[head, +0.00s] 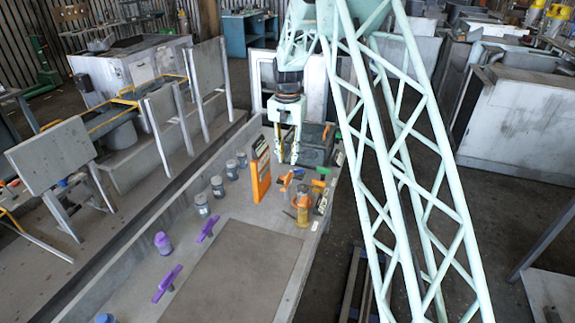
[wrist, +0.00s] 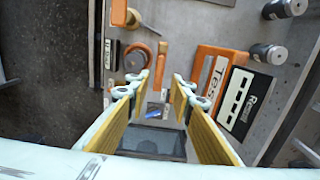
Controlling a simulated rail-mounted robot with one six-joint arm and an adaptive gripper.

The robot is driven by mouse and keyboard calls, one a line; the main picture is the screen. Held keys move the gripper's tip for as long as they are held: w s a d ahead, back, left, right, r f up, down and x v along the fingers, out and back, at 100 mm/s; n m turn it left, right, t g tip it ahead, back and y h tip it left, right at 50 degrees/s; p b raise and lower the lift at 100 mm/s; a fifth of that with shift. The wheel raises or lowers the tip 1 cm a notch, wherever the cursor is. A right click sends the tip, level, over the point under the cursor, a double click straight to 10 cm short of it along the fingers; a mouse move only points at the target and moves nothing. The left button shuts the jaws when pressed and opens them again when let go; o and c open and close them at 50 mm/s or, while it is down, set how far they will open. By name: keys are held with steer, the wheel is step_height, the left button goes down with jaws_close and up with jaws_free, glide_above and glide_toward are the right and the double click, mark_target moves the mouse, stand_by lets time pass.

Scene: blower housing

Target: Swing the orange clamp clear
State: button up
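What looks like the orange clamp (wrist: 161,64) shows in the wrist view as a narrow upright orange piece beside a curved orange part around a grey disc (wrist: 136,58). In the head view the orange clamp (head: 286,181) is small, on the bench just in front of my gripper (head: 288,156). My gripper also shows in the wrist view (wrist: 166,88), its two fingers wide apart with nothing held between them. The clamp lies beyond the fingertips; contact is not visible. A dark grey boxy housing (head: 316,151) stands beside and behind the gripper.
An orange box (head: 261,176) stands left of the gripper; its lettering shows in the wrist view (wrist: 212,78). An amber cylinder (head: 302,208) stands nearer the camera. Grey jars (head: 217,187) line the left, with purple handles (head: 207,228) nearer. The flat grey panel (head: 240,270) is bare.

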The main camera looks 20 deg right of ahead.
steer(key=shift+r, duration=1.6)
steer(key=s+a+r+n+t+b, duration=0.15)
steer(key=s+a+r, duration=0.25)
steer(key=s+r, duration=0.9)
steer(key=s+a+r+n+t+b, duration=0.1)
steer(key=s+a+r+n, duration=0.15)
steer(key=s+r, duration=1.1)
steer(key=s+a+f+n+b, duration=0.1)
steer(key=s+a, duration=0.1)
steer(key=s, duration=1.5)
steer(key=s+a+f+n+t+b, duration=0.1)
steer(key=s+a+f+n+b, duration=0.1)
steer(key=s, duration=1.6)
steer(key=shift+f+n, duration=0.2)
steer(key=shift+n, duration=0.1)
